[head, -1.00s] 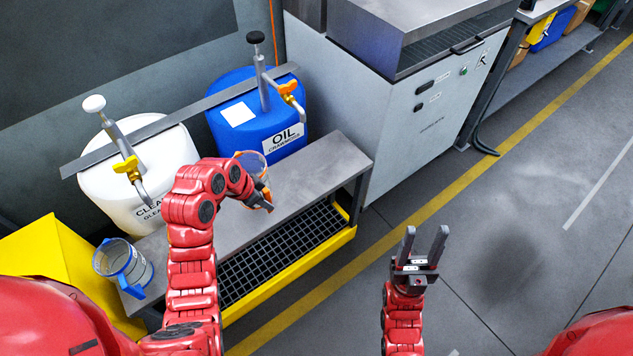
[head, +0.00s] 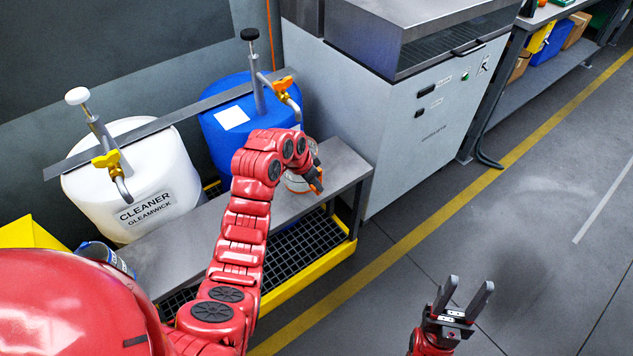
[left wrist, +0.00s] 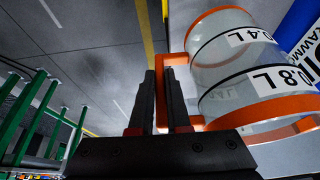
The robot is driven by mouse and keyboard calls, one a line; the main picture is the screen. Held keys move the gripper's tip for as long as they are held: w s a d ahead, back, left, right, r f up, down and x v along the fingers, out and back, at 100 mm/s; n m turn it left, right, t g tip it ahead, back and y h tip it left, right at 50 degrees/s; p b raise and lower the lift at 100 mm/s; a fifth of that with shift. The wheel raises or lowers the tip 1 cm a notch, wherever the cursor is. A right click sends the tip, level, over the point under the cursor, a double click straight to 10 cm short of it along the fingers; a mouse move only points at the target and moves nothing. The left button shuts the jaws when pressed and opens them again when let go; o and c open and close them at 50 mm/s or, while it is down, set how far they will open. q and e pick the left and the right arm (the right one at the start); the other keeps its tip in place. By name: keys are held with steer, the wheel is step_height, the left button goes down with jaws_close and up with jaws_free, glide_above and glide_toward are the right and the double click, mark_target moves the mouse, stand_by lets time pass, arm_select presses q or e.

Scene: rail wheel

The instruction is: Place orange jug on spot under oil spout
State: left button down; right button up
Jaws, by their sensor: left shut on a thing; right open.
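The orange jug (head: 296,184), clear with orange rims and handle, is at the bench's right part, mostly hidden by my left arm. In the left wrist view the jug (left wrist: 225,75) shows its 0.4 L and 0.8 L labels. My left gripper (head: 318,184) is shut on its orange handle; its fingers also show in the left wrist view (left wrist: 160,95). The oil spout (head: 297,112) comes off the blue oil drum (head: 216,130). The spot under it is hidden; I cannot tell whether the jug touches the bench. My right gripper (head: 464,297) is open and empty over the floor.
The grey metal bench (head: 345,165) has a yellow-edged grate (head: 275,265) below. A white cleaner drum (head: 135,180) with its own spout stands left. A blue-trimmed jug (head: 105,255) is partly hidden by my body. A grey cabinet (head: 400,120) stands right of the bench.

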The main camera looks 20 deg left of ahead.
arm_select(q)
steer(key=shift+w+a+f+p, duration=0.2)
steer(key=shift+w+f, duration=0.45)
steer(key=shift+w, duration=0.05)
steer(key=shift+w+a+f+p, duration=0.2)
steer(key=shift+w+f, duration=0.45)
steer(key=shift+w+a+f+p, duration=0.2)
steer(key=shift+w+f, duration=0.45)
steer(key=shift+w, duration=0.05)
steer(key=shift+f, duration=0.25)
steer(key=c, duration=0.9)
jaws_free()
steer(key=shift+r, duration=0.1)
